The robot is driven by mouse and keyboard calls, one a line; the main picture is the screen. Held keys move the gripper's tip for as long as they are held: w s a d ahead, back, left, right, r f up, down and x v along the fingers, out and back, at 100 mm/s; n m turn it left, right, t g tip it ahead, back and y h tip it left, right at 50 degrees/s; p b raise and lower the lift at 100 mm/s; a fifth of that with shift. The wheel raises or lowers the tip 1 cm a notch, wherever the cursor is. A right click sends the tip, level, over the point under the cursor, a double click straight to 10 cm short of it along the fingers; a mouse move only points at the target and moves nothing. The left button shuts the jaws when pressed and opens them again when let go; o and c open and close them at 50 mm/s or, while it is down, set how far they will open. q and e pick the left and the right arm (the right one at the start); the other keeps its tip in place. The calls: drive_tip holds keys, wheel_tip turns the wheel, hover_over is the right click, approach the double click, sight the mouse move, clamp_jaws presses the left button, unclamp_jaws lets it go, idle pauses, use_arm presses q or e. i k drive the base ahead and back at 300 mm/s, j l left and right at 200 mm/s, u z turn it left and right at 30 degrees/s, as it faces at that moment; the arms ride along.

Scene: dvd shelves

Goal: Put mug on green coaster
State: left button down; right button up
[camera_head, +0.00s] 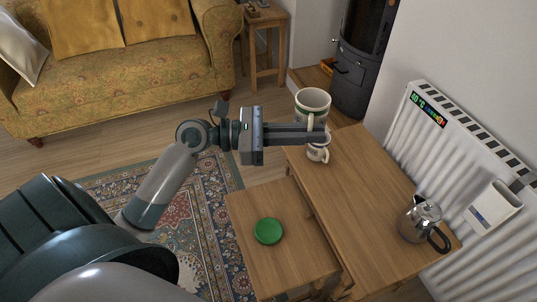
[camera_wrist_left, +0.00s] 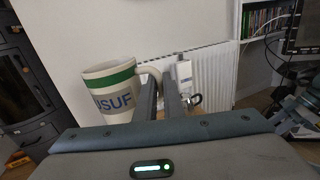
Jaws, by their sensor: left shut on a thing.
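A large white mug with a green band (camera_head: 312,101) is in the head view, above the far end of the taller wooden table. In the left wrist view the mug (camera_wrist_left: 108,92) shows blue letters, and its handle is between my fingers. My left gripper (camera_head: 326,133) is shut on that handle, and the mug looks upright. A smaller white mug (camera_head: 317,152) stands on the table just below the gripper in the picture. The round green coaster (camera_head: 268,231) lies bare on the lower wooden table, below and left of the gripper. My right gripper is not seen.
A metal coffee pot (camera_head: 418,222) stands near the right end of the taller table (camera_head: 362,190). The lower table (camera_head: 257,262) is clear around the coaster. A white radiator (camera_head: 455,160) lines the right wall. A patterned sofa (camera_head: 130,75) is at the back left.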

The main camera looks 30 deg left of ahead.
sight(273, 234)
drive_tip(key=u, duration=1.2)
drive_tip(key=k+l, duration=0.25)
drive_tip(key=k, duration=0.15)
